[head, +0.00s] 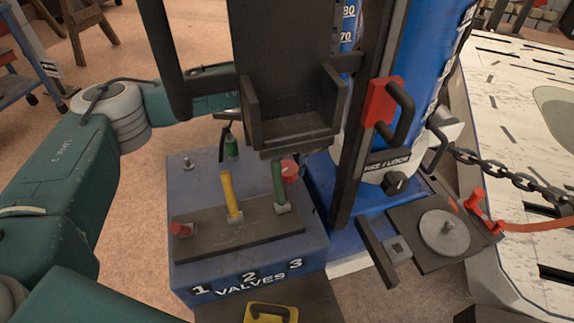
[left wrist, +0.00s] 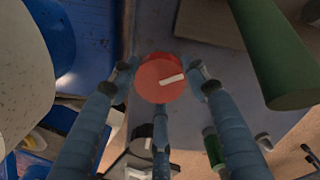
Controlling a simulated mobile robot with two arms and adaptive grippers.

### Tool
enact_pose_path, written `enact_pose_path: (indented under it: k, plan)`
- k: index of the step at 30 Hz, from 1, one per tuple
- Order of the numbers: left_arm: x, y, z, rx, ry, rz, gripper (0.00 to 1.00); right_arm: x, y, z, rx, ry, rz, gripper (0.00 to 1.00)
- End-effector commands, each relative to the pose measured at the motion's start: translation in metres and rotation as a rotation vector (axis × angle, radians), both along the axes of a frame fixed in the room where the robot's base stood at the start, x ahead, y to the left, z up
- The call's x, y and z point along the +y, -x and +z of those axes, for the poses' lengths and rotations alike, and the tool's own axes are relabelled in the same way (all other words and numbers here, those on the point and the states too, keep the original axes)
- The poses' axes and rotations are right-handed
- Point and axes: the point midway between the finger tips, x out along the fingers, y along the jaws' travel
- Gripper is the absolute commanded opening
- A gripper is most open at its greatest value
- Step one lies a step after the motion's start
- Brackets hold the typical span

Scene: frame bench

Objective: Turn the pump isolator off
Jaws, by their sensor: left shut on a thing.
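The red round knob (left wrist: 160,79), taken as the pump isolator, has a white mark that lies nearly level in the left wrist view, tilted slightly up to the right. In the head view the knob (head: 289,170) shows partly behind the green lever. My left gripper (left wrist: 163,74) is shut on it, with fingers on both sides. In the head view my left arm (head: 60,190) reaches in from the left, and its gripper is mostly hidden behind a black bracket. My right gripper is not in view. I cannot read any on or off label.
A blue valve box (head: 190,271) carries a yellow lever (head: 228,192) and a green lever (head: 279,182) close to the knob. The black bracket (head: 290,128) hangs above. A blue cylinder (head: 425,60), chain (head: 500,172) and white slotted bench (head: 515,125) are on the right.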

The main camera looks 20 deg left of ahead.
Motion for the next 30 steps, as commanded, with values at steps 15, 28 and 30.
enact_pose_path:
  k: [15, 28, 30]
  plan:
    - [0.000, 0.000, 0.001, 0.000, 0.000, 0.491, 0.20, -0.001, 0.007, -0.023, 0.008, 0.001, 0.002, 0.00]
    - [0.000, 0.000, 0.001, 0.000, -0.001, 0.847, 0.20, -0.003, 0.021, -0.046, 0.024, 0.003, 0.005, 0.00]
    - [0.000, 0.000, 0.001, 0.000, -0.001, 0.888, 0.20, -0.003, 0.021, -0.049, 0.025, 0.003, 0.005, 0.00]
